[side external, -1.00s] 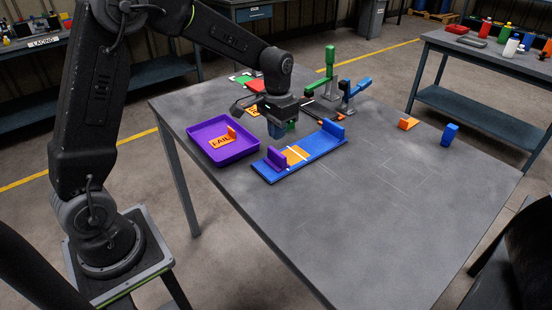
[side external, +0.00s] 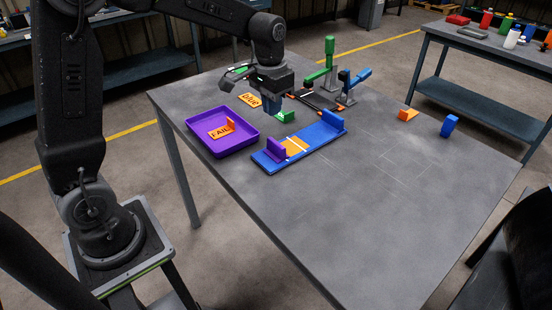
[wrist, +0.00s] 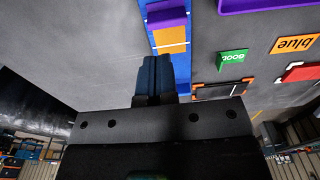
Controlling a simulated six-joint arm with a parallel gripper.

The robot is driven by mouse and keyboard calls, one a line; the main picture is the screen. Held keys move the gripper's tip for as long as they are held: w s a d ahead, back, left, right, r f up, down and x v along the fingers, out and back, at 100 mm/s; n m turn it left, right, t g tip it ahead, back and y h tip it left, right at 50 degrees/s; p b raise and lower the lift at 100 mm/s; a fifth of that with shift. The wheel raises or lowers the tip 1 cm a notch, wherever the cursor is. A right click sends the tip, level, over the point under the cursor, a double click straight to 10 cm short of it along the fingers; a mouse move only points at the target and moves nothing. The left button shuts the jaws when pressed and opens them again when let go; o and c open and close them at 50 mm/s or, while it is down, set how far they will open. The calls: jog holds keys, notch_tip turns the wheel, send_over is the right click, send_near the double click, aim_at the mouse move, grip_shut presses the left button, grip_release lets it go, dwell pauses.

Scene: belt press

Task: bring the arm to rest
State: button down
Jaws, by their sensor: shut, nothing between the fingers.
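My gripper (side external: 265,108) hangs above the grey table, behind the blue board and right of the purple tray. In the wrist view its two dark fingers (wrist: 154,68) are together with nothing between them. It appears clear of the table and touches nothing that I can see. The long blue board (side external: 271,164) lies below and in front of it, with a purple block (side external: 274,149) at its near end, a blue block (side external: 334,120) at its far end and an orange patch (side external: 293,147) between them.
A purple tray (side external: 197,137) holds an orange FAIL piece (side external: 219,132). A green block (side external: 285,117) and an orange label (side external: 249,100) lie near my gripper. Upright green (side external: 328,58) and blue (side external: 346,80) handles stand behind. An orange wedge (side external: 408,115) and blue block (side external: 449,126) sit right; the front right table is clear.

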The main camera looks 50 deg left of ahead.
jog(key=s+d+r+t, duration=0.2)
jog(key=s+d+r, duration=0.1)
jog(key=s, duration=0.7)
jog(key=s+d+r+t, duration=0.3)
jog(key=s, duration=0.8)
jog(key=shift+a+r, duration=0.1)
jog(key=shift+r, duration=0.05)
jog(key=g, duration=0.6)
send_over(276, 143)
notch_tip(276, 143, down, 8)
jog(key=f, duration=0.1)
jog(key=shift+f, duration=2.75)
jog(key=shift+f, duration=1.05)
